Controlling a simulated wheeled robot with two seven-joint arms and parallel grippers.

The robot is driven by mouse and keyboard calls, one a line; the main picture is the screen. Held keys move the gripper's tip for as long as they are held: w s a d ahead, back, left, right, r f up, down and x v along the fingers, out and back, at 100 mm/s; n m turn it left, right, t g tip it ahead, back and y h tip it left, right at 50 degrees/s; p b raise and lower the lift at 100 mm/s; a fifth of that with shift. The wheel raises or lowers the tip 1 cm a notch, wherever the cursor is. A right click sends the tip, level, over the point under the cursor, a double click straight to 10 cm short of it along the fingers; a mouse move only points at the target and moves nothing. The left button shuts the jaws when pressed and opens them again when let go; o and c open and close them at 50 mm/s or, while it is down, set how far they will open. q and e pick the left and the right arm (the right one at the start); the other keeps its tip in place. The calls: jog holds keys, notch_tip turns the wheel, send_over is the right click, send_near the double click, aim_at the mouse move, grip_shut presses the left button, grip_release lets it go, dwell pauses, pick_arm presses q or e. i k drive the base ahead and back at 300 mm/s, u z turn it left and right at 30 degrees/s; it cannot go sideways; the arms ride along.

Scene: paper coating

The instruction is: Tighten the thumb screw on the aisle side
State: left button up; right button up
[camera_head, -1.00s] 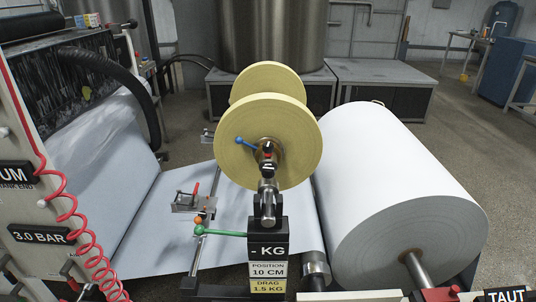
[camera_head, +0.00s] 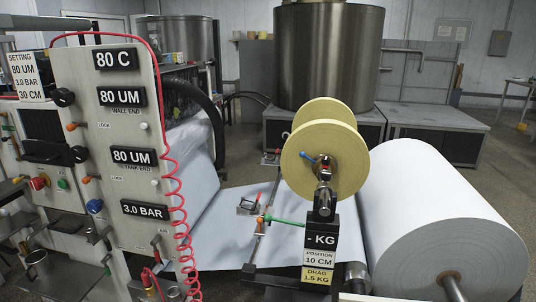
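No part is labelled as a thumb screw, so I cannot tell which one is meant. On the upright panel (camera_head: 125,60), small pale knobs sit near "LOCK" labels, one beside the wall-end readout (camera_head: 143,126) and one beside the tank-end readout (camera_head: 154,182). A green handle (camera_head: 285,222) and an orange knob (camera_head: 260,219) are on the rail left of the post. A small metal clamp (camera_head: 249,208) with a red lever stands over the white web. Neither of my grippers is in view.
A large white paper roll (camera_head: 440,220) fills the right. The post (camera_head: 320,235) under the spool carries KG, position and drag signs. A coiled red hose (camera_head: 172,190) hangs down the panel's edge. A steel tank (camera_head: 328,55) stands behind. Open floor lies at the far right.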

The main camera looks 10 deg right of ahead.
aim_at(326, 161)
jog(key=u, duration=0.95)
jog(key=i, duration=1)
jog(key=z, duration=1.25)
